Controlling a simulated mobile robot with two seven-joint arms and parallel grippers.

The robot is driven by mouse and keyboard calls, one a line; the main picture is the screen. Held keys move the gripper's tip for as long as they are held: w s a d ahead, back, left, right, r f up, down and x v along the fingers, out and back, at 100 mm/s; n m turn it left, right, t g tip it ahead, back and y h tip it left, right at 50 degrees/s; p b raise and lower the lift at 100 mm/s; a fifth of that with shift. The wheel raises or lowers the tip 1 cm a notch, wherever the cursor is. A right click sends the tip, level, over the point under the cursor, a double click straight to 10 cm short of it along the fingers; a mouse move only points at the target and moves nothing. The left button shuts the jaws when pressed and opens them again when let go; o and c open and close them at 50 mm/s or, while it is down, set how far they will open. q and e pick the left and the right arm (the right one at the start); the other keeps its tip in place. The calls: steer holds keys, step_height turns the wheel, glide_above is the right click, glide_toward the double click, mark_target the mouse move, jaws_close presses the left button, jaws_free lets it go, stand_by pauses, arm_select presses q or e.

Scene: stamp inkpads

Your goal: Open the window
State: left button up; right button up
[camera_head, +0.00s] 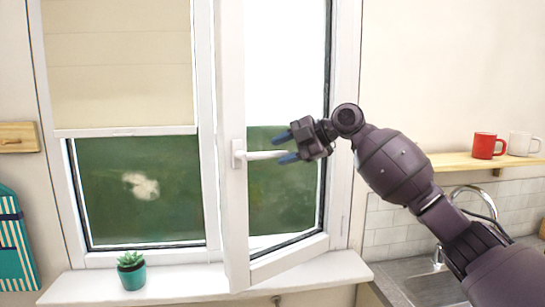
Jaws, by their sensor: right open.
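The window has two white-framed panes. Its right sash (232,200) stands ajar, with its left edge swung out over the sill and a gap beside the frame. The left pane (140,190) looks closed, with a beige blind over its upper part. The white handle (262,155) on the right sash points horizontally to the right. My right gripper (284,147) is open, with its blue-tipped fingers above and below the handle's right end. I cannot tell whether they touch it. My left gripper is not in view.
A small succulent in a teal pot (132,273) stands on the white sill (190,286) at the left. A wooden shelf (450,161) holds a red mug (484,146) and a white mug (520,144). A sink with a faucet (482,196) lies below it.

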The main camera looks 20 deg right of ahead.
steer(key=v, duration=0.7)
steer(key=shift+b, duration=0.35)
steer(key=shift+s, duration=0.1)
